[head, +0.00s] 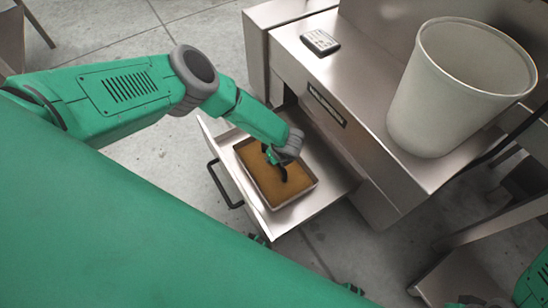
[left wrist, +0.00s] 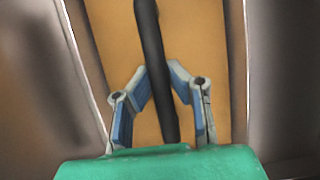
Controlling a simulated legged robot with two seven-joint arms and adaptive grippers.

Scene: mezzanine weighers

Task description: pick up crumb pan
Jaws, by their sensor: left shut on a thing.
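The crumb pan (head: 297,197) is a shallow metal tray with a brown bottom or filling. It sits inside a pulled-out metal drawer (head: 318,212). A dark bar-like handle (left wrist: 150,40) runs over the middle of the pan in the left wrist view. My left gripper (head: 279,165) is above the pan's middle. In the left wrist view its two blue-padded fingers (left wrist: 160,78) are closed about the dark handle. The pan's brown surface (left wrist: 205,35) and side rims show there too.
The drawer has a black pull handle (head: 222,186) on its front. Open concrete floor (head: 180,200) lies left of the drawer.

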